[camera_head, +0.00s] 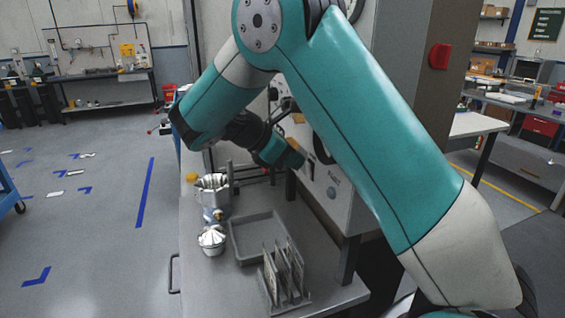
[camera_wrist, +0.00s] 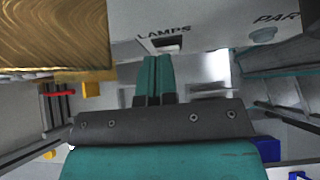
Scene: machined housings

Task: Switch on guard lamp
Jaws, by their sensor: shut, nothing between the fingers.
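In the wrist view, a pale panel (camera_wrist: 215,30) carries the label LAMPS, with a small rectangular switch (camera_wrist: 166,44) just below the word. My gripper (camera_wrist: 157,60) is shut and empty, its two teal fingers side by side. The fingertips appear just below the switch in the picture; I cannot tell whether they touch it. Which way the switch is set is not clear. In the head view, the front panel (camera_head: 333,188) of the machine is partly hidden behind my arm, and the fingertips cannot be made out. No guard lamp can be identified.
A brass-coloured block (camera_wrist: 55,35) is close at left. Below the panel, the bench holds a grey tray (camera_head: 238,247), metal housings (camera_head: 211,240) and a plate rack (camera_head: 268,285).

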